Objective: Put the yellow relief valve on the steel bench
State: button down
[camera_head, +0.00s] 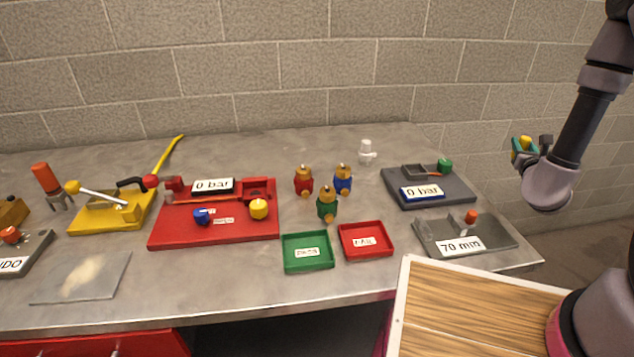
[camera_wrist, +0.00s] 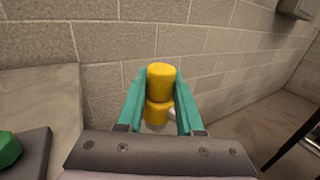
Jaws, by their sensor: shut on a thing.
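My gripper (camera_head: 524,148) is at the upper right in the head view, raised beyond the right end of the steel bench (camera_head: 350,290). It is shut on the yellow relief valve (camera_wrist: 160,88), which shows between the teal fingers in the wrist view. The valve has a wide yellow cap over a second yellow part, with a pale piece low at its side. In the head view only a small yellow bit of it shows. The bench top also shows at the left in the wrist view (camera_wrist: 35,90).
Relief valves with red (camera_head: 303,181), blue (camera_head: 343,180) and green (camera_head: 326,204) bodies stand mid-bench, a white fitting (camera_head: 367,153) behind. A green tray (camera_head: 307,265), a red tray (camera_head: 366,255), a grey gauge fixture (camera_head: 445,195) and a 70 mm plate (camera_head: 490,238) lie around them. The front centre-left is clear.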

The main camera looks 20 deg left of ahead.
aim_at(409, 157)
jog(key=i+l+u, duration=0.15)
jog(key=l+u, duration=0.3)
jog(key=l, duration=0.15)
jog(key=l+u, duration=0.45)
jog(key=l, duration=0.15)
jog(key=l+u, duration=0.4)
jog(key=l, duration=0.25)
